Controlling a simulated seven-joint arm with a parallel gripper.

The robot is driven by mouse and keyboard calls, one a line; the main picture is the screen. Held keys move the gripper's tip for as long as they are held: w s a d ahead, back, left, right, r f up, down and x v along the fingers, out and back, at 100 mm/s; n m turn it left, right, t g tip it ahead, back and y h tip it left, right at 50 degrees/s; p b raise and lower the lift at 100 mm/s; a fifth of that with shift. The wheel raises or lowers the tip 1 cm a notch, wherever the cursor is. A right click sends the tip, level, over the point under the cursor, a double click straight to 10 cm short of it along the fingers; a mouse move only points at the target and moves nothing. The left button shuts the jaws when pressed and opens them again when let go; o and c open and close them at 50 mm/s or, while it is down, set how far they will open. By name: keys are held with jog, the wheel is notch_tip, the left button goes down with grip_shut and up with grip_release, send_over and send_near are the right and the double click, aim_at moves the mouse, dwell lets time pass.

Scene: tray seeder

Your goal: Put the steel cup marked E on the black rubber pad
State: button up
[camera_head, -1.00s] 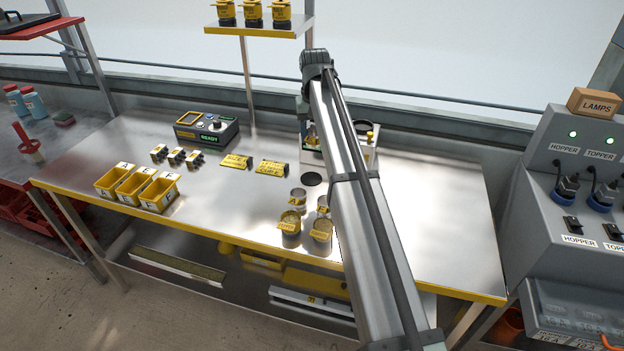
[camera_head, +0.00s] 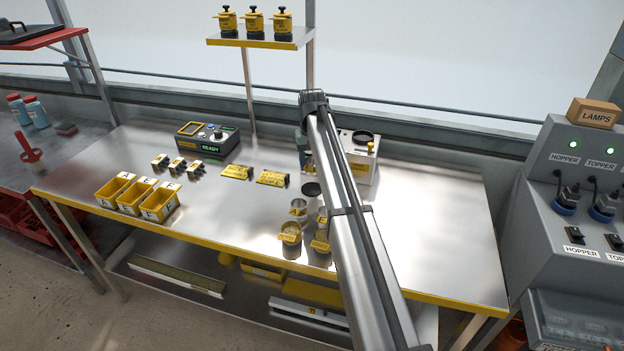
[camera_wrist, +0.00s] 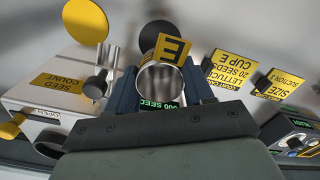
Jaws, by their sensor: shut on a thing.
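The steel cup marked E (camera_wrist: 161,79) is in the wrist view, with its yellow E tag on the rim side. My gripper (camera_wrist: 158,90) is shut on it, a blue-grey finger on each side. Nothing visible stands on the pad. In the head view my arm hides most of the gripper and the held cup. The cup's height above the bench cannot be judged.
Several steel cups with yellow tags (camera_head: 291,245) stand in front of the pad. The seed counter (camera_head: 361,170) is behind my arm. Yellow cards (camera_head: 272,178), a READY box (camera_head: 208,142) and yellow bins (camera_head: 160,203) are left. The bench's right side is clear.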

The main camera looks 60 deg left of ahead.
jog(key=shift+f, duration=3.4)
jog(key=shift+f, duration=0.15)
jog(key=o, duration=0.8)
jog(key=shift+c, duration=0.2)
notch_tip(320, 180, up, 12)
jog(key=shift+r, duration=0.15)
